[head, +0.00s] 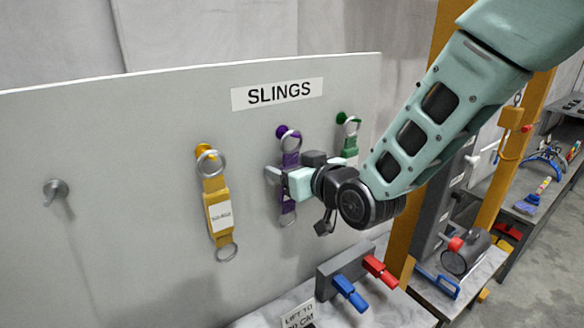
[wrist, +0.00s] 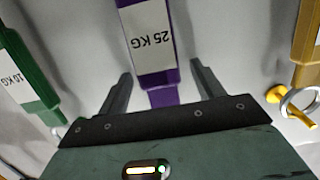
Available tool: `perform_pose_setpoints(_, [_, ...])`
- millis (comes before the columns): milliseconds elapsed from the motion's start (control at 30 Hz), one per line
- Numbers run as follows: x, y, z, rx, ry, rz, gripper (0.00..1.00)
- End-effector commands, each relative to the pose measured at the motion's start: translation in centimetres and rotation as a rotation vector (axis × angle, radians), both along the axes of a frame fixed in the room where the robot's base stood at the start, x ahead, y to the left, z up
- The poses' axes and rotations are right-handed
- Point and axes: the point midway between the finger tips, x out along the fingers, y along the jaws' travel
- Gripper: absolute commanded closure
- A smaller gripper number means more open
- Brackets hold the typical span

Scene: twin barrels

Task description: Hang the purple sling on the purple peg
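The purple sling (head: 290,160) hangs against the grey board, its upper metal ring at the purple peg (head: 281,131); I cannot tell for certain that the ring is around the peg. Its lower ring shows below my gripper. My gripper (head: 275,178) is at the sling's middle, partly hiding it. In the wrist view the purple sling (wrist: 152,45), with an upside-down 25 KG label, lies between the two spread fingers of my gripper (wrist: 160,80). There are gaps between the fingers and the sling, so my gripper is open.
A yellow sling (head: 218,210) hangs to the left and a green sling (head: 349,147) close on the right. A bare grey peg (head: 56,188) is at the far left. Below stands a dark block with blue and red handles (head: 345,275). The board between the grey peg and yellow sling is clear.

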Motion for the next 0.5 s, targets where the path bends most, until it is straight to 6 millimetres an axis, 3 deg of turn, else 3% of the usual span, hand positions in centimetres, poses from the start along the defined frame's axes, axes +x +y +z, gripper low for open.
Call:
perform_pose_setpoints(267, [-0.7, -0.5, -0.1, -0.001, 0.002, 0.0, 0.33])
perform_pose_setpoints(500, [-3.7, -2.5, 0.6, 0.0, -0.001, 0.0, 0.33])
